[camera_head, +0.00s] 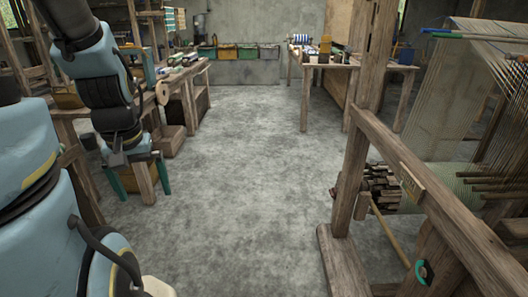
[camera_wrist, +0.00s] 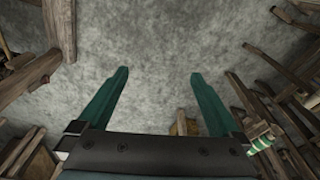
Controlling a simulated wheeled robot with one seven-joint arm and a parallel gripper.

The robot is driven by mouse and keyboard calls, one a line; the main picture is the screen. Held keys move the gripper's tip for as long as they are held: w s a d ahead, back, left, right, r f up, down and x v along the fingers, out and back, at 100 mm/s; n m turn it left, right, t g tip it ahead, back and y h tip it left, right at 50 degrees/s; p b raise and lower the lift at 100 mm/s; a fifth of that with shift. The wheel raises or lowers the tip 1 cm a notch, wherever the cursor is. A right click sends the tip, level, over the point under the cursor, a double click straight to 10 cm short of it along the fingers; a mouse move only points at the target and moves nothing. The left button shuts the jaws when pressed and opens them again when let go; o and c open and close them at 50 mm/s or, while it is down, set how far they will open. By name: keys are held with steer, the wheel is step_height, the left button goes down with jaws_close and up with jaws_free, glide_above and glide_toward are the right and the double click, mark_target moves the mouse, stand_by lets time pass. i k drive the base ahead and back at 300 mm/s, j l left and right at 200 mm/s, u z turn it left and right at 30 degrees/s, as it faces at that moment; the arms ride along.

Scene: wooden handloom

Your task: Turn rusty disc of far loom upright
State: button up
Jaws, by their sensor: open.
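My gripper (camera_head: 141,186) hangs low at the left in the camera_head view, its two green fingers pointing down. It is open, and in the camera_wrist view nothing is between its fingertips (camera_wrist: 160,73) but grey floor below. I cannot make out a rusty disc for certain. A round tan disc-like end (camera_head: 162,93) shows on the wooden bench at the left, beyond my gripper and apart from it. Wooden frame posts (camera_head: 15,45) stand at the far left, partly hidden by my arm. I cannot tell which frame is the far loom.
A large loom (camera_head: 440,190) with threads fills the right side. A wooden bench (camera_head: 190,75) runs along the left. A table (camera_head: 320,65) and coloured bins (camera_head: 247,51) stand at the back. The concrete floor (camera_head: 235,170) between is clear.

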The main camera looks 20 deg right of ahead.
mark_target(333, 192)
steer(key=z, duration=1.65)
steer(key=i+j+u, duration=0.35)
steer(key=i+j, duration=0.2)
steer(key=j, duration=0.15)
steer(key=i+j+u, duration=0.35)
steer(key=i+j, duration=0.2)
steer(key=i+j+u, duration=0.35)
steer(key=i, duration=0.4)
